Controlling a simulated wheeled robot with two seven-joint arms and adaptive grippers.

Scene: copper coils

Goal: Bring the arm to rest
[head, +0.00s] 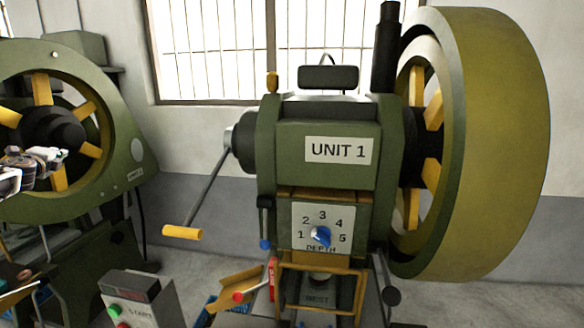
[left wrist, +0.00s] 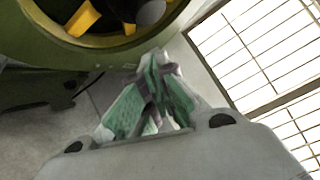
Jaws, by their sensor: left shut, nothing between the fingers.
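My left gripper (head: 58,156) shows at the left edge of the head view, in front of the wheel of the left green machine (head: 120,140). In the left wrist view its green-padded fingers (left wrist: 160,68) come together at the tips, with nothing held between them. The gripper is raised and appears clear of the machines. My right gripper is not in view.
The green press marked UNIT 1 (head: 340,149) stands in the middle, with a large flywheel (head: 505,140), a yellow-handled crank (head: 182,232) and a blue depth knob (head: 320,236). A control box (head: 140,300) with buttons stands low in front. A barred window (head: 215,50) is behind.

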